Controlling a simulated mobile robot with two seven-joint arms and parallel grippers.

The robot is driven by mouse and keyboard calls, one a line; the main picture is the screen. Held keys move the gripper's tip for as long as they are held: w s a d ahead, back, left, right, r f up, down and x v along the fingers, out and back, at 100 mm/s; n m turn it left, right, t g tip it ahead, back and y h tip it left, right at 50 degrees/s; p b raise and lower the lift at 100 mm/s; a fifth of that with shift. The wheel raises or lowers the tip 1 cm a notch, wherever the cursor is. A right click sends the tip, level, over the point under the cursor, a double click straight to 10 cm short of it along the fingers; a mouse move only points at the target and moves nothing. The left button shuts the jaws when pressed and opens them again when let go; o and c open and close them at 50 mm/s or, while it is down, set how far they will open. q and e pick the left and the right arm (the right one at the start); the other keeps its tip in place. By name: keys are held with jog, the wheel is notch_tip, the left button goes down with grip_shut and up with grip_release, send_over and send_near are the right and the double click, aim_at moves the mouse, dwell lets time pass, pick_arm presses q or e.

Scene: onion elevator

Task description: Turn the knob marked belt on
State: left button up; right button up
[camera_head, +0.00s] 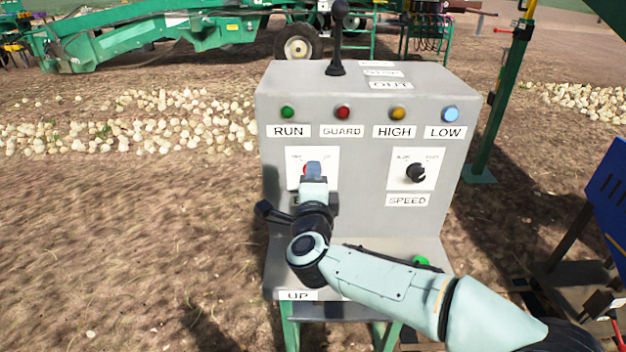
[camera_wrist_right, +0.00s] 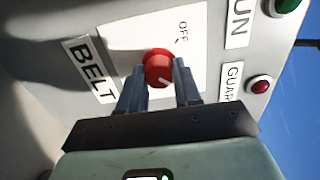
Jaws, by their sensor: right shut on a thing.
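A grey control box (camera_head: 360,215) stands in front of me. The belt knob is red and round, on a white plate (camera_head: 331,168) at the box's left; it shows best in the right wrist view (camera_wrist_right: 156,66). A BELT label (camera_wrist_right: 90,68) sits beside that plate, and OFF is printed on it. The knob bears a white pointer line; which marking it points to I cannot tell. My right gripper (camera_head: 313,169) is shut on the knob, one finger on each side in the right wrist view (camera_wrist_right: 159,73). It mostly hides the knob from the head view. My left gripper is not in view.
A black SPEED knob (camera_head: 415,173) is to the right. Green, red, yellow and blue lamps line the top of the panel. A black lever (camera_head: 337,40) rises from the box top and another (camera_head: 272,214) juts out at left. A green post (camera_head: 505,90) stands at right.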

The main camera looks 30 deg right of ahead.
jog(key=o, duration=1.1)
jog(key=shift+c, duration=0.2)
jog(key=shift+s, duration=0.1)
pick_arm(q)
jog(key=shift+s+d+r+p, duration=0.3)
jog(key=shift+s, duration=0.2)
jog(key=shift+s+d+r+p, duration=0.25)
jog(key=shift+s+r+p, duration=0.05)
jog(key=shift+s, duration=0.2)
pick_arm(e)
jog(key=v, duration=1.3)
jog(key=shift+a, duration=0.15)
